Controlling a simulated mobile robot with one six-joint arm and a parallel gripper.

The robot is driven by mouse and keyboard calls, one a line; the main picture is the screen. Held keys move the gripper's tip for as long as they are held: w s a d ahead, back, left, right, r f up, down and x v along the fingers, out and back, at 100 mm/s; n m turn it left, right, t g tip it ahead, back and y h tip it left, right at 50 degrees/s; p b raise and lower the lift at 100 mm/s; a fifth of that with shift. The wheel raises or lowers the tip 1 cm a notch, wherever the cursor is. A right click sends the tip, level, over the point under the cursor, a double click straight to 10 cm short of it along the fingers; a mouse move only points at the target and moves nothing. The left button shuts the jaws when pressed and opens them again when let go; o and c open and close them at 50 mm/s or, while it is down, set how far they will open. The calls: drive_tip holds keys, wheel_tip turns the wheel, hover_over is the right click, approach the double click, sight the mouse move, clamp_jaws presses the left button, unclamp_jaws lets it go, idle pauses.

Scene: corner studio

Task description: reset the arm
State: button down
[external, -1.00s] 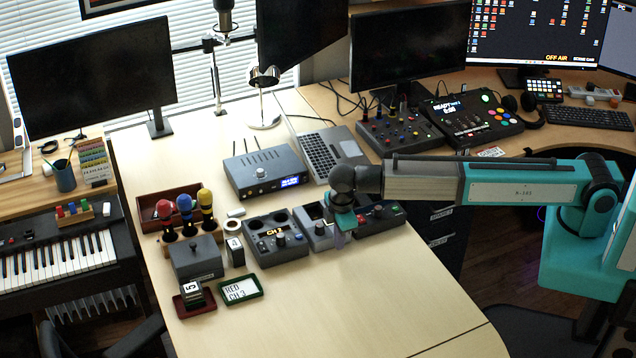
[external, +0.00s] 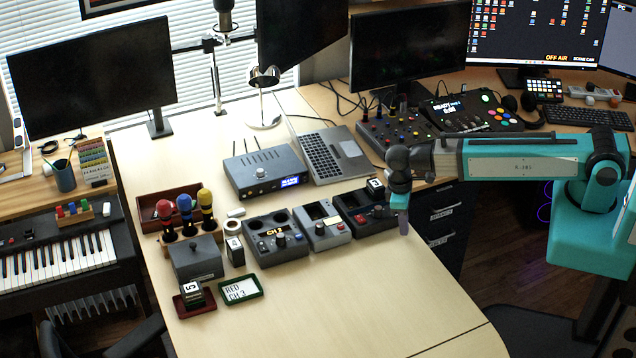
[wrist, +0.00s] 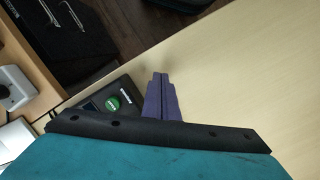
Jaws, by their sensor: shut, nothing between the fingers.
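My gripper (external: 403,222) points down at the end of my teal arm, over the right edge of the desk, just right of a dark box with a red knob (external: 366,212). Its fingers are purple, and in the wrist view (wrist: 159,98) they are together with nothing between them. In the wrist view a dark box with a green button (wrist: 113,103) is left of the fingers. In the external view my arm reaches in from the right.
A grey box (external: 323,225) and a CH 2 box (external: 275,238) stand in a row to the left. A laptop (external: 335,153) and mixer panels (external: 398,132) are behind. The desk front (external: 360,300) is bare. Dark drawers (external: 440,225) stand below the right edge.

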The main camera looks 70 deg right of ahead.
drive_tip(key=s+d+m+y+p, duration=0.2)
drive_tip(key=s+d+m+p, duration=0.1)
drive_tip(key=s, duration=0.4)
drive_tip(key=s+a+f+n+g+y+b, duration=0.1)
drive_tip(key=s+a+f+g+b, duration=0.15)
drive_tip(key=s+f, duration=0.6)
drive_tip(key=s+a+f+n+g+b, duration=0.15)
drive_tip(key=s+f+g+b, duration=0.25)
drive_tip(key=s+f, duration=0.45)
drive_tip(key=s+d+f+t+h+b, duration=0.1)
drive_tip(key=d+f+b, duration=0.1)
drive_tip(key=f, duration=0.4)
drive_tip(key=s+d+f+t+h+b, duration=0.1)
drive_tip(key=s+d+f+b, duration=0.1)
drive_tip(key=f, duration=0.5)
drive_tip(key=shift+d+m+b, duration=0.25)
drive_tip(key=shift+m+b, duration=0.05)
drive_tip(key=shift+m, duration=0.05)
drive_tip(key=c, duration=2.5)
unclamp_jaws()
drive_tip(key=shift+t, duration=0.25)
